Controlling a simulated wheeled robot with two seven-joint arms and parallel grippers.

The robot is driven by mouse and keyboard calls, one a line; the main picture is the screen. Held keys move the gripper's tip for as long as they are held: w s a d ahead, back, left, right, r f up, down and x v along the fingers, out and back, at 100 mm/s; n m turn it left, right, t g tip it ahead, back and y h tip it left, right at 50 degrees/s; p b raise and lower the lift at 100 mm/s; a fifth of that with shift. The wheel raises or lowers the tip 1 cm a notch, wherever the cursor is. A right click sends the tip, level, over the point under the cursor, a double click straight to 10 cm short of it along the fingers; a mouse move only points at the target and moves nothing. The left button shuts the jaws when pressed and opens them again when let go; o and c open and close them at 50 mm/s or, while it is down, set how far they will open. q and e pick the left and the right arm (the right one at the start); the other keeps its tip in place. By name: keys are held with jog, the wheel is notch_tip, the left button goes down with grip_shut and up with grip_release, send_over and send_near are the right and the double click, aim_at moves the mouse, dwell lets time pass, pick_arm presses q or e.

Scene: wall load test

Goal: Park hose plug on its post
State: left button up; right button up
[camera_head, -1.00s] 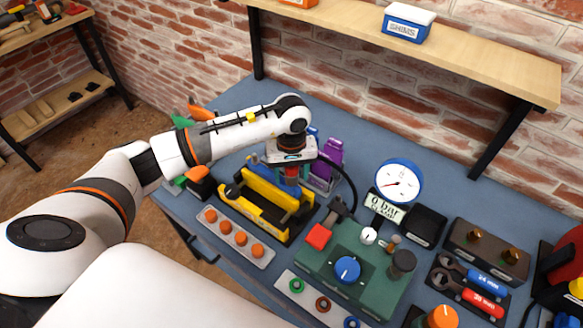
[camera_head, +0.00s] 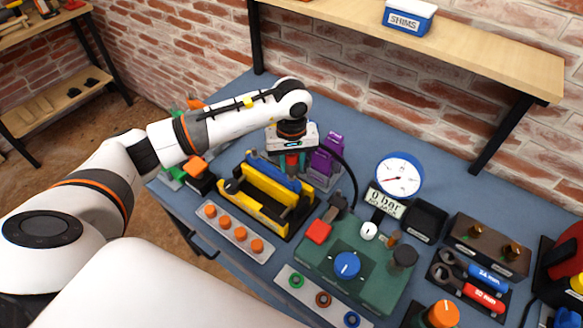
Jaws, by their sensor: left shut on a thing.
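My left gripper (camera_head: 291,163) points down behind the yellow holder and is shut on a small part with red on it. That part is mostly hidden by the gripper. A black hose (camera_head: 351,175) curves from beside the gripper down to the green pump unit (camera_head: 335,262), so the held part appears to be the hose plug (camera_head: 292,158). I cannot make out the plug's post for certain. My right gripper is not in view.
A yellow holder (camera_head: 262,204) with a blue bar stands in front of the gripper, and purple pieces (camera_head: 326,158) stand close on its right. A round gauge (camera_head: 399,175) reads near a "0 bar" sign. A shelf (camera_head: 470,55) overhangs the back. Bare blue bench lies behind the gripper.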

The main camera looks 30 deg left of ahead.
pick_arm(q)
notch_tip(320, 180, up, 6)
jog(key=shift+r+b, duration=0.2)
jog(key=shift+b, duration=0.7)
jog(key=shift+r, duration=0.65)
jog(key=shift+w+d+f+n+b, duration=0.25)
jog(key=shift+d+f+n+b, duration=0.35)
jog(key=shift+n, duration=0.4)
jog(key=w+d+f+n+b, duration=0.2)
jog(key=d+f+n, duration=0.1)
jog(key=n, duration=0.4)
jog(key=w+d+f+n+b, duration=0.2)
jog(key=d+f+n, duration=0.1)
jog(key=n, duration=0.4)
jog(key=w+d+f+n+b, duration=0.2)
jog(key=d+f+n+b, duration=0.1)
jog(key=n, duration=0.4)
jog(key=shift+d+f, duration=0.55)
jog(key=shift+f, duration=0.2)
jog(key=shift+n, duration=0.5)
notch_tip(320, 180, down, 4)
jog(key=b, duration=0.3)
jog(key=shift+w+f, duration=0.1)
jog(key=shift+f+b, duration=0.45)
jog(key=shift+b, duration=0.05)
